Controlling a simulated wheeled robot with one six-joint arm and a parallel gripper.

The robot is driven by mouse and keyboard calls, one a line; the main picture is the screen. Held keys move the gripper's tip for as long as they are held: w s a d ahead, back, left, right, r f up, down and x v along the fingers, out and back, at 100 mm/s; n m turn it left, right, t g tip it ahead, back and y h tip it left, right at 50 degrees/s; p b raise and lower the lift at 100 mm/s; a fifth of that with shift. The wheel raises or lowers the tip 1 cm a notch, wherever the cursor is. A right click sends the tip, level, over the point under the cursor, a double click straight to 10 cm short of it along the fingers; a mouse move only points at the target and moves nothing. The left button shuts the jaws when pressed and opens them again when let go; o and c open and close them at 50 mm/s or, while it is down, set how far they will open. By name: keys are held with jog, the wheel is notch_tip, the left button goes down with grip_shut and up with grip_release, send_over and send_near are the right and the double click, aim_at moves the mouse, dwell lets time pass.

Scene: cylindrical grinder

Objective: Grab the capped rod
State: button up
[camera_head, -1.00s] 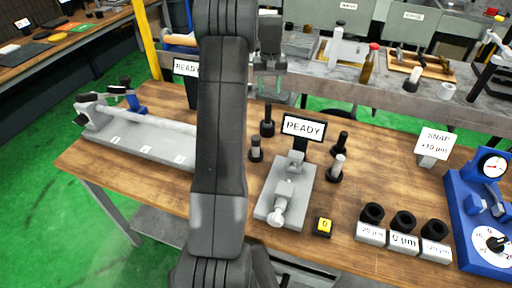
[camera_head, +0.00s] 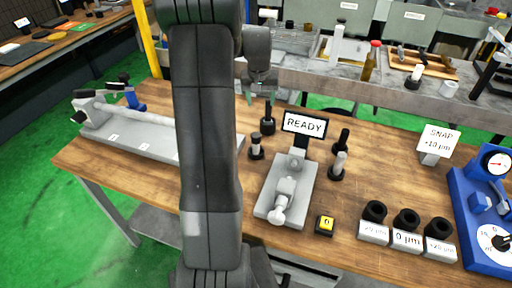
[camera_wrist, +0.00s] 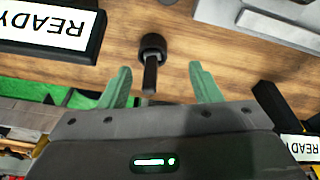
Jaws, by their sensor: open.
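My gripper (camera_head: 260,98) is open and points down at the back of the workbench. Its two green fingers also show in the wrist view (camera_wrist: 160,69). A dark rod in a round black holder (camera_head: 267,122) stands just below it; in the wrist view this dark rod (camera_wrist: 150,72) lies between the open fingers, not gripped. A short rod with a dark top and grey body (camera_head: 256,147) stands in a black holder in front. A dark rod (camera_head: 342,141) and a pale rod (camera_head: 338,164) stand to the right. I cannot tell for certain which is the capped rod.
A READY sign (camera_head: 304,124) stands close right of the rods, behind a grey fixture (camera_head: 268,205). A long grey fixture (camera_head: 150,142) is at left. Ring gauges (camera_head: 406,220) and a blue gauge stand (camera_head: 470,215) are at right.

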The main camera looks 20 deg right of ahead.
jog(key=t+b, duration=0.2)
send_near(256, 142)
jog(key=shift+m+h, duration=0.3)
jog(key=shift+m, duration=0.1)
jog(key=x, duration=0.5)
jog(key=w+x, duration=0.1)
jog(key=x, duration=0.1)
jog(key=shift+a+p, duration=0.25)
jog(key=shift+p, duration=0.1)
jog(key=shift+p+x, duration=0.5)
jog(key=shift+x, duration=2.15)
jog(key=shift+d, duration=0.1)
jog(key=shift+c, duration=0.5)
grip_shut()
